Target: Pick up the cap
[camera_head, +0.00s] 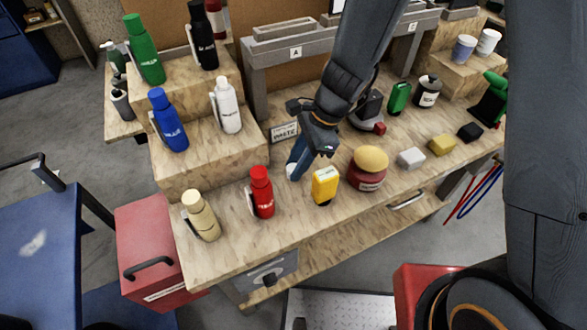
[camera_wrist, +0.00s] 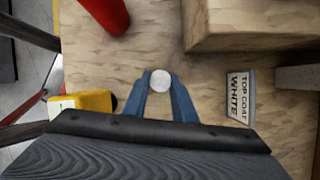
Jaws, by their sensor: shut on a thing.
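The cap (camera_wrist: 161,80) is a small, round, whitish disc, seen from above in the wrist view. It sits between the two blue fingertips of my gripper (camera_wrist: 160,88), which is shut on it. In the head view my gripper (camera_head: 294,171) points down over the bench, between the red bottle and the yellow container. The cap is hidden there behind the fingers. I cannot tell whether the cap touches the bench top.
A red bottle (camera_head: 262,192) stands left of my gripper and a yellow container (camera_head: 325,185) right of it. A wooden step (camera_head: 210,150) with bottles is at the left. A red jar with a yellow sponge (camera_head: 371,160) stands farther right.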

